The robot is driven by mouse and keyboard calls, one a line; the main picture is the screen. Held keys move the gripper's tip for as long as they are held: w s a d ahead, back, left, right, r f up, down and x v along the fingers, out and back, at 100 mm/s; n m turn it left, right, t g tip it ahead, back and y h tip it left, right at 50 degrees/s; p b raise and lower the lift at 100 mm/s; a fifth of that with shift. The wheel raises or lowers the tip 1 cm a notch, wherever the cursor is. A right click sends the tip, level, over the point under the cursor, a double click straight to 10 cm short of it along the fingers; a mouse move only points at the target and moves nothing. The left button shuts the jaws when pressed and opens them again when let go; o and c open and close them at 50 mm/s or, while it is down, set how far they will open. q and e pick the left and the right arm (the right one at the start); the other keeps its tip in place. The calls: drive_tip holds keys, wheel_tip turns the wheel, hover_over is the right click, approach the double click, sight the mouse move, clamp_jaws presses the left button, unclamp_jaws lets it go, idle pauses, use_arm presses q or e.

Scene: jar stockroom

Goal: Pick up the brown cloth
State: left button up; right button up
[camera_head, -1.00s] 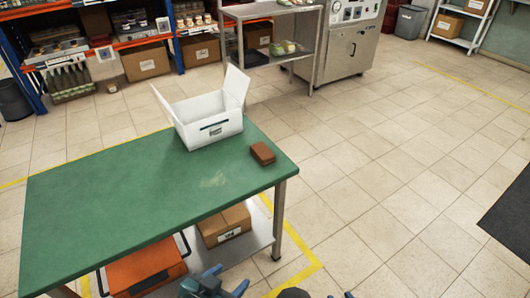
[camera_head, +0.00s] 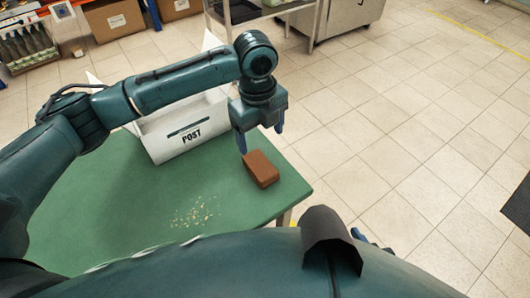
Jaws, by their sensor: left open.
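The brown cloth (camera_head: 261,169) looks like a small, thick folded block. It lies on the green table (camera_head: 130,225) near its right edge. My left gripper (camera_head: 261,139) points down just above and behind the cloth, with its fingers apart and nothing between them. One fingertip shows close to the cloth's left end; I cannot tell whether it touches. A small blue part at the bottom looks like a bit of my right gripper (camera_head: 361,237); the rest of it is hidden.
An open white box (camera_head: 180,145) marked POST stands on the table behind my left arm, which partly covers it. Pale crumbs (camera_head: 195,212) lie scattered in front of the cloth. A metal shelf cart (camera_head: 265,8) stands at the back.

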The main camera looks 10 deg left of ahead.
use_arm(q)
hover_over(260, 165)
wheel_tip(260, 165, down, 7)
drive_tip(key=shift+a+r+b, duration=0.15)
drive_tip(key=shift+r+b, duration=0.05)
drive_tip(key=shift+b, duration=0.1)
drive_tip(key=shift+d+f, duration=0.2)
drive_tip(key=shift+f, duration=2.75)
drive_tip(key=shift+c, duration=0.3)
drive_tip(key=c, duration=1)
drive_tip(key=shift+r, duration=0.1)
